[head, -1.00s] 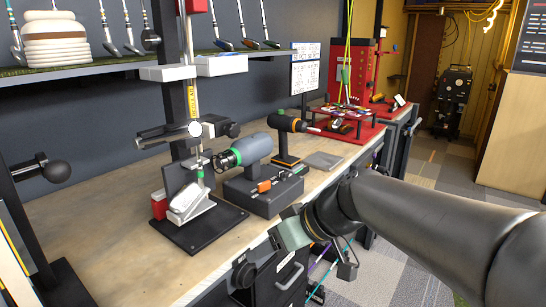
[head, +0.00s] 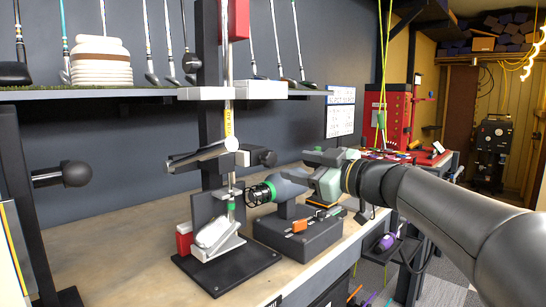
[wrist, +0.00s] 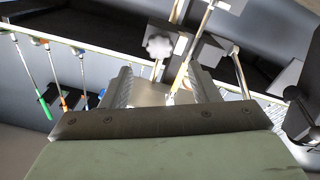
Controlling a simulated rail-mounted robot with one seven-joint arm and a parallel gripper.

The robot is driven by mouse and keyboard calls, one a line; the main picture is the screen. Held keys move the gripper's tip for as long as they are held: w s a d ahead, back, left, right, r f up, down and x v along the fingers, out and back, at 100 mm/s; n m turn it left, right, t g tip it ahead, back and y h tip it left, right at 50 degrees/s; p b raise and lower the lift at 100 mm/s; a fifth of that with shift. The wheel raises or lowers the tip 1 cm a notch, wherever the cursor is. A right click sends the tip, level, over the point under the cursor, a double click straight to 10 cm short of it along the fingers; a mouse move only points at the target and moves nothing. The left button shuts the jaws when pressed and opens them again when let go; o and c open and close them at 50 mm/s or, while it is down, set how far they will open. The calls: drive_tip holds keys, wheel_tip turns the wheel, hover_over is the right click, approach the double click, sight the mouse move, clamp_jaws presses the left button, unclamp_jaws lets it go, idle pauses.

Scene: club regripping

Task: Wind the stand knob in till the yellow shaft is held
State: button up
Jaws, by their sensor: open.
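The upright shaft with a yellow label (head: 229,122) stands in the bench stand, its clubhead (head: 214,232) low on the black base (head: 228,268). In the wrist view a pale lobed knob (wrist: 158,46) shows beside the dark clamp block, beyond my fingers. The shaft (wrist: 203,27) crosses diagonally there. My gripper (wrist: 163,92) is open and empty, apart from the knob. In the head view my gripper (head: 322,178) is right of the stand. I cannot tell whether the clamp grips the shaft.
A grey-green tool with a black coil (head: 270,190) sits on a dark box (head: 298,233) between stand and gripper. A shelf (head: 130,94) with clubs runs behind.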

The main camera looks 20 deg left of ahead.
sight(273, 159)
drive_tip(key=p+x, duration=0.1)
drive_tip(key=x, duration=0.8)
drive_tip(key=shift+p, duration=0.35)
drive_tip(key=c, duration=1)
